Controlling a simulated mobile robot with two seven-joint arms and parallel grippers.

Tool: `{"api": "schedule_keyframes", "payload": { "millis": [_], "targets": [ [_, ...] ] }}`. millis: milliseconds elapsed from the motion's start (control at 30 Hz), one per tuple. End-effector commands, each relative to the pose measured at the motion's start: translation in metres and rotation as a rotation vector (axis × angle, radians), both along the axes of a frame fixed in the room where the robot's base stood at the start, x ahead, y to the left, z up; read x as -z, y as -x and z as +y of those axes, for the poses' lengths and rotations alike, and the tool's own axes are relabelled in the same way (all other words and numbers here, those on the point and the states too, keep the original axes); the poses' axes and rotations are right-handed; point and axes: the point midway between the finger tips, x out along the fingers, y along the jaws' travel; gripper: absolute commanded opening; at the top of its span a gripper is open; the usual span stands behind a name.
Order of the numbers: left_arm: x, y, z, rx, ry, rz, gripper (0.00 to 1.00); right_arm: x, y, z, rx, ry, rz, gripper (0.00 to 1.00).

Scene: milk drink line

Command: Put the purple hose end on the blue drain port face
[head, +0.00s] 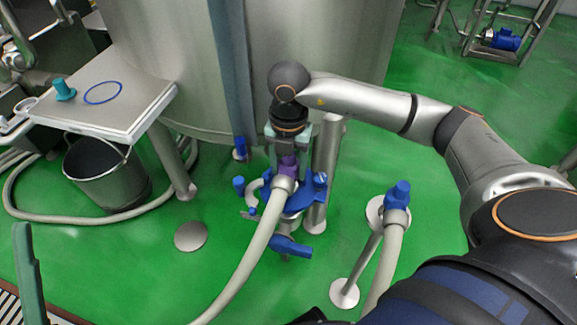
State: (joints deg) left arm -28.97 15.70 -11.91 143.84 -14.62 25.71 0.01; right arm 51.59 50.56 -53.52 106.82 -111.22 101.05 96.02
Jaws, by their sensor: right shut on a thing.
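The purple hose end (287,167) tops the pale hose (253,251), which curves down to the lower edge. My right gripper (288,151) points down from above and is shut on the purple hose end, one pale finger on each side. The hose end is in front of and just above the blue drain port parts (305,198) below the tank. Gripper and hose hide much of the port, so I cannot tell whether the hose end touches its face. My left gripper is not in view.
A second hose with a blue end (397,196) stands on a stand at right. A blue handle (290,246) sticks out below the port. The steel tank (165,50) and a leg (325,165) are close behind. A bucket (105,180) stands under the left table (135,95).

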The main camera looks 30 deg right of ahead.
Motion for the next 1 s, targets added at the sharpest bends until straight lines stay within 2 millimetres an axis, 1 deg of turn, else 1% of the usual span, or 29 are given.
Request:
{"api": "schedule_keyframes", "payload": {
  "millis": [133,267,300,533,767,933,967,1000],
  "targets": [
    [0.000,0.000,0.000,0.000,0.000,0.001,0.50,-0.001,0.000,0.000,0.000,-0.001,-0.002,0.00],
    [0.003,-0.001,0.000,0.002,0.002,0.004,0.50,0.004,0.000,0.000,0.000,-0.001,-0.002,0.00],
    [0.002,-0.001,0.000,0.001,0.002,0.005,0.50,0.003,0.000,0.000,0.000,-0.001,-0.001,0.64],
    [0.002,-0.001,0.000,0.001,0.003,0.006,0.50,0.002,0.000,0.000,0.000,0.000,0.000,0.89],
    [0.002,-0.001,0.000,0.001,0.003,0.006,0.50,0.002,0.000,0.000,0.000,-0.001,-0.001,0.89],
    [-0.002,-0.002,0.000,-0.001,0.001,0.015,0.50,-0.010,0.000,0.001,-0.001,-0.001,-0.002,0.89],
    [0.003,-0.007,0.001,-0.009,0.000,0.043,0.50,-0.014,-0.001,0.001,-0.001,-0.001,-0.003,0.89],
    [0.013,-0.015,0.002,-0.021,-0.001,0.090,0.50,-0.021,-0.001,0.001,-0.001,-0.002,-0.005,0.89]
  ]
}}
